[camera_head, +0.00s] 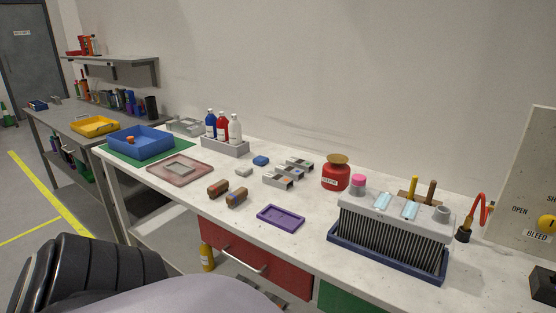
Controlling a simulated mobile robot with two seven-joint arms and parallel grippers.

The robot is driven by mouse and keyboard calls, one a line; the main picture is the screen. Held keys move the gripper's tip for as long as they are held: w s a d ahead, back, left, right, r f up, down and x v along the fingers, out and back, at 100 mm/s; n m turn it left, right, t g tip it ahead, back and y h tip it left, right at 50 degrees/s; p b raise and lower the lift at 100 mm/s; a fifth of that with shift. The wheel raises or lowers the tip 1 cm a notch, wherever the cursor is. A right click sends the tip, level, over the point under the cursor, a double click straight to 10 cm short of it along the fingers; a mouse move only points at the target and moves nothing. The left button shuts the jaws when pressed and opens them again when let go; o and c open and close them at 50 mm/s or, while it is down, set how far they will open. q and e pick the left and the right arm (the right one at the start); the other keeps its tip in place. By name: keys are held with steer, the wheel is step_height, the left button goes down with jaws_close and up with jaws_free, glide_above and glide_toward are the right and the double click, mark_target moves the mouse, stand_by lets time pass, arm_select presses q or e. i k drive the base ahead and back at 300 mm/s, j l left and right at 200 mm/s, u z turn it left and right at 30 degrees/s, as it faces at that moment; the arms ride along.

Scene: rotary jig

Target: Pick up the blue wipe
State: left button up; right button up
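A small blue folded pad (261,160), which looks like the blue wipe, lies flat on the white worktop, behind a small whitish pad (243,171). Nothing covers it. Neither of my grippers shows; only a black and grey part of my own body fills the lower left.
A bottle rack (225,147) stands left of the blue pad, and grey blocks (279,181) lie to its right. A red pot (336,176) and a finned unit (392,237) stand farther right. A purple tray (281,217) and brown blocks (218,188) lie nearer the front edge.

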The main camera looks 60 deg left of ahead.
mark_target(261, 161)
steer(key=k+j+z, duration=0.25)
steer(key=j, duration=0.25)
steer(key=k+j+z, duration=0.25)
steer(key=j, duration=0.2)
steer(key=k+j+z, duration=0.25)
steer(key=j, duration=0.2)
steer(key=k+j+z, duration=0.1)
steer(key=k+j, duration=0.35)
steer(key=j, duration=0.2)
steer(key=k+j, duration=0.5)
steer(key=j+z, duration=0.05)
steer(key=j, duration=0.05)
